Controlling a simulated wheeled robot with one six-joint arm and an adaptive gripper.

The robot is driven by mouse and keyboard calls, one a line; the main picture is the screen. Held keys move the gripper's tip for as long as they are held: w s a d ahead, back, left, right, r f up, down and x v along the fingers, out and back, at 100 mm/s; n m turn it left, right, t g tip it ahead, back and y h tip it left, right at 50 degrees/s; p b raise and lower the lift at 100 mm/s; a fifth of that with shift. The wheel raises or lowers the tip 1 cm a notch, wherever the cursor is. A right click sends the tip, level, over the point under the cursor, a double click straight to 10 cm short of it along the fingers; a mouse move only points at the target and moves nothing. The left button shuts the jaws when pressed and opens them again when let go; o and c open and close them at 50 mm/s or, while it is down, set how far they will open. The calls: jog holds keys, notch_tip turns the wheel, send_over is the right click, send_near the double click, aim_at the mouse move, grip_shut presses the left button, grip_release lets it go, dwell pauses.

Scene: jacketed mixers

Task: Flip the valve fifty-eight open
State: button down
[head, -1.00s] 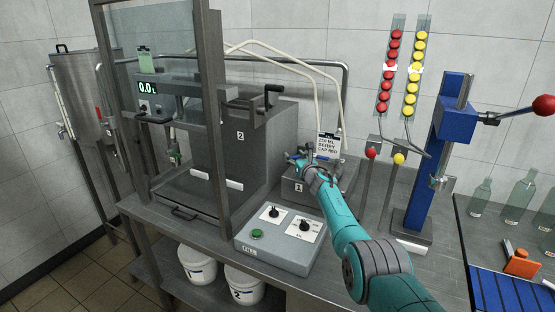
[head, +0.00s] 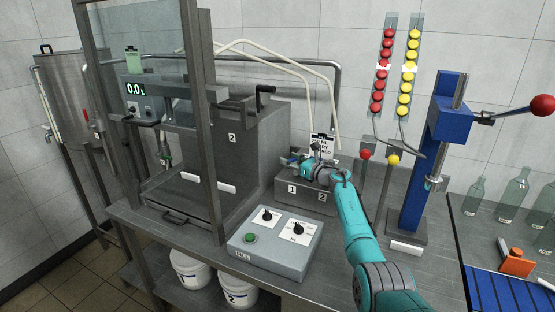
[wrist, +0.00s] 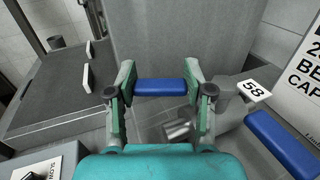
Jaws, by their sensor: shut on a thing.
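In the wrist view, a blue valve handle (wrist: 160,87) lies between the two fingers of my gripper (wrist: 160,92), which is shut on it. A white tag reading 58 (wrist: 254,90) stands just right of the gripper beside grey metal valve parts (wrist: 180,129). A second blue handle (wrist: 285,145) lies at the lower right, apart from the fingers. In the head view, my gripper (head: 294,163) is low over a grey box marked 1 and 2 (head: 305,193). The valve there is mostly hidden by my gripper and wrist.
A large grey housing marked 2 (head: 245,150) stands just left of the gripper. A white sign (head: 323,143) stands close behind. A control box (head: 275,245) is in front. Red and yellow knobs (head: 365,154) and a blue press (head: 440,150) stand right.

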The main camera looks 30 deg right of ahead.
jog(key=shift+s+d+n+g+y, duration=0.3)
jog(key=shift+s+n+y, duration=0.15)
jog(key=shift+y, duration=0.25)
jog(key=shift+c, duration=2.1)
grip_release()
jog(key=shift+a, duration=0.1)
jog(key=v, duration=1.2)
